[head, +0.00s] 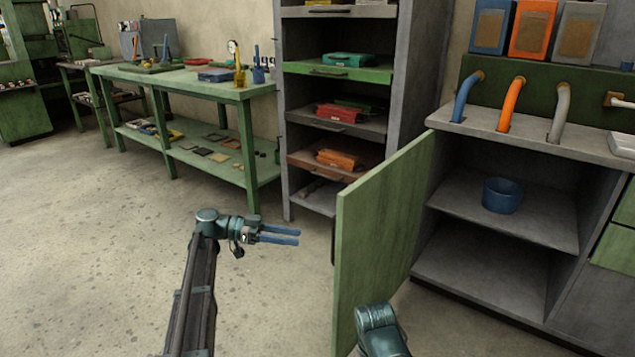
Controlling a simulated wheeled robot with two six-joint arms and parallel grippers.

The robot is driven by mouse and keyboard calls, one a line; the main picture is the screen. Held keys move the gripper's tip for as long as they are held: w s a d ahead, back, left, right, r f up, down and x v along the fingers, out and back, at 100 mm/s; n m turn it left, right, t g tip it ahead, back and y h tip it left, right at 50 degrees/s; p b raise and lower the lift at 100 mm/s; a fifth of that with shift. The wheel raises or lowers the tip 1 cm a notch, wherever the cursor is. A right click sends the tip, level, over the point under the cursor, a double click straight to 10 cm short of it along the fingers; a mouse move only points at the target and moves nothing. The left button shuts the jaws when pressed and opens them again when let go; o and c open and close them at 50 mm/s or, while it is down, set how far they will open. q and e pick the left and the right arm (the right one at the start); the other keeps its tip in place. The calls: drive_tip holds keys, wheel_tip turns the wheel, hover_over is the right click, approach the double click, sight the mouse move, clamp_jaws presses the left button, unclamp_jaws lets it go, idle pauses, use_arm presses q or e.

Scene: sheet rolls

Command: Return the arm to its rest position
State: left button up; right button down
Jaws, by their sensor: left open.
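My left gripper (279,235) is in the head view, left of the middle, held over bare floor. Its two blue fingers point right and are apart, with nothing between them. The fingertips are a little left of the open green cabinet door (380,232), with a gap in the picture between them. A teal link of my other arm shows at the bottom, in front of the lower part of the door. My right gripper is not in view.
The open cabinet (495,255) at right holds a blue cup (502,195) on its upper shelf. A grey shelf rack (300,130) with coloured trays stands behind the door. A green workbench (170,88) is at back left. The floor (90,250) at left is clear.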

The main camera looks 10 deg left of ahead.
use_arm(q)
drive_tip(key=s+d+f+n+g+y, duration=0.1)
drive_tip(key=s+d+f+n+y, duration=0.3)
drive_tip(key=s+f, duration=0.25)
drive_tip(key=s+d+f+n+y, duration=0.3)
drive_tip(key=s+f+n+y, duration=0.2)
drive_tip(key=f, duration=0.3)
drive_tip(key=s+a+f+n+y, duration=0.5)
drive_tip(key=s+n+y, duration=0.15)
drive_tip(key=s, duration=0.25)
drive_tip(key=s+d+r+m+y+p, duration=0.1)
drive_tip(key=s+d+r+m+p, duration=0.15)
drive_tip(key=d+r+p, duration=0.3)
drive_tip(key=s+d+r+m+y+p, duration=0.2)
drive_tip(key=s+d+r+p, duration=0.1)
drive_tip(key=d+r+p, duration=0.3)
wheel_tip(320, 180, up, 37)
drive_tip(key=a+p, duration=0.1)
drive_tip(key=p, duration=3.5)
drive_tip(key=shift+f+h, duration=0.2)
drive_tip(key=shift+h, duration=0.15)
